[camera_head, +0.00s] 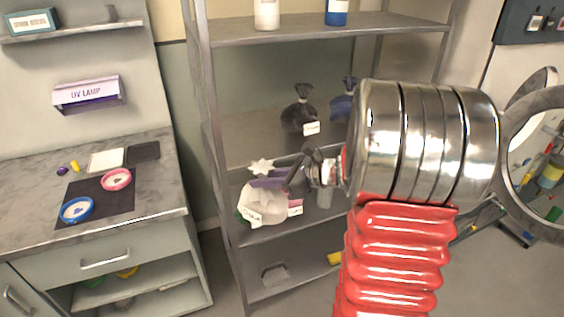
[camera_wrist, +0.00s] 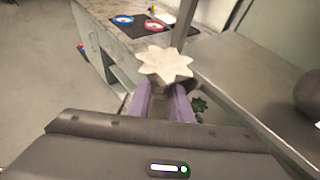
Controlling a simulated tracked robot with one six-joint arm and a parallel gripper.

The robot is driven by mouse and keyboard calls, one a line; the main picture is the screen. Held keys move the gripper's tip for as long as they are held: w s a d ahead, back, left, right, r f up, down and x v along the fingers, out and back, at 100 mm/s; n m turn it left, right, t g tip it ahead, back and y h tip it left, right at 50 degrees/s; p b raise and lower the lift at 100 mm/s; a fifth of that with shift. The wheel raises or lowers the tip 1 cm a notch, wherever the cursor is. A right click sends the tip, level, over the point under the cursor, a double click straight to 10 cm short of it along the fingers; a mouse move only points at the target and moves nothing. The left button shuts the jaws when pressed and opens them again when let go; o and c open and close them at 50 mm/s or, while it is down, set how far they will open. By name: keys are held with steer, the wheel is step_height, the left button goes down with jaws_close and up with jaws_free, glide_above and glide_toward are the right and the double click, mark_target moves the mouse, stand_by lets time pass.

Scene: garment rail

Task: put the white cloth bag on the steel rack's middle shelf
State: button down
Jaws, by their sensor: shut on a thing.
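The white cloth bag (camera_head: 262,204) hangs from my gripper (camera_head: 268,183), with its star-shaped gathered top above the purple fingers and a white tag on its front. In the wrist view, the bag's top (camera_wrist: 165,65) stands between the fingers (camera_wrist: 165,103), which are shut on its neck; its body is mostly hidden there. The steel rack (camera_head: 215,150) is behind my gripper in the head view. Its middle shelf (camera_head: 255,150) carries a tagged black bag (camera_head: 298,112) and a blue bag (camera_head: 342,106). The white bag appears lower than this shelf, near the rack's front left; its exact depth is unclear.
The top shelf holds a white bottle (camera_head: 267,14) and a blue one (camera_head: 337,11). A lower shelf (camera_head: 290,229) lies behind the bag. A workbench (camera_head: 25,215) with dishes stands left. A round mirror (camera_head: 540,140) is at right. My arm hides the rack's right part.

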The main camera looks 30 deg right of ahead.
steer(key=w+a+f+n+g+y, duration=0.1)
steer(key=a+f+n+g+y, duration=0.2)
steer(key=a+f, duration=1.5)
steer(key=shift+w+a+f+n+y, duration=0.35)
steer(key=shift+f+n+y, duration=0.15)
steer(key=shift+f+n, duration=0.2)
